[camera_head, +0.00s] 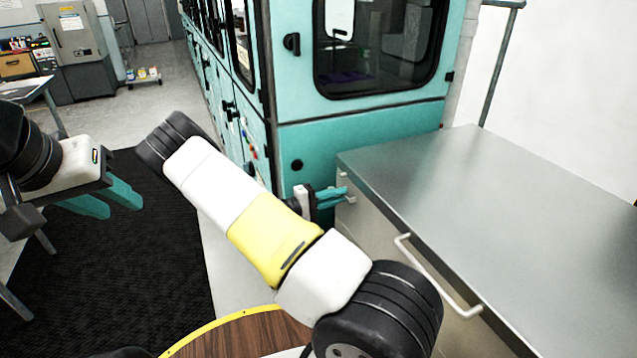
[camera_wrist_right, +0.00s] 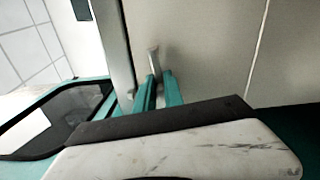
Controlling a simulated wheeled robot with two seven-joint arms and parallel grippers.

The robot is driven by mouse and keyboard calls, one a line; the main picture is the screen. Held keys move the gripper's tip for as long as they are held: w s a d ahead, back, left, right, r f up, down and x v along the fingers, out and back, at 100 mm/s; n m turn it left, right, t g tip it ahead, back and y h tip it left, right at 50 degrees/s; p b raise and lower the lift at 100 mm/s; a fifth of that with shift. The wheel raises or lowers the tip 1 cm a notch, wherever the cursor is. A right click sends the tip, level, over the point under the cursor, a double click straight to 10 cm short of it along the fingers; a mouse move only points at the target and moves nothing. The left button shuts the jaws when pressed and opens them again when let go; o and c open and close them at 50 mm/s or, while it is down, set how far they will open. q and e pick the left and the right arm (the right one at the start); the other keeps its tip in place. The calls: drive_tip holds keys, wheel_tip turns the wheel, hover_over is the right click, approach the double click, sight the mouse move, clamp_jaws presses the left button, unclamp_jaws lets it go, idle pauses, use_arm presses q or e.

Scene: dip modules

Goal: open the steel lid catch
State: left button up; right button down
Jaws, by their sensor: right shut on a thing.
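The steel lid (camera_head: 480,190) is the flat metal top of a pale cabinet at the right of the head view, and it lies level. The catch (camera_wrist_right: 154,60) is a small metal lever on the cabinet's front face, just under the lid's edge. My right gripper (camera_head: 335,195) reaches it from the left. Its teal fingers (camera_wrist_right: 158,88) are shut on the catch in the wrist view; the catch's far end sticks out beyond them. My left gripper (camera_head: 108,200) is empty, fingers apart, over the dark mat at the left, far from the cabinet.
A bar handle (camera_head: 440,278) stands out from the cabinet front, near my right arm. A teal machine with a dark window (camera_head: 375,45) stands behind the cabinet. A round wooden top with a yellow rim (camera_head: 235,335) is at the bottom. The black mat (camera_head: 130,260) is clear.

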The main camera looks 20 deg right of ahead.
drive_tip(key=shift+f+m, duration=0.1)
drive_tip(key=shift+m, duration=0.3)
drive_tip(key=c, duration=1.4)
unclamp_jaws()
drive_tip(key=shift+c, duration=0.2)
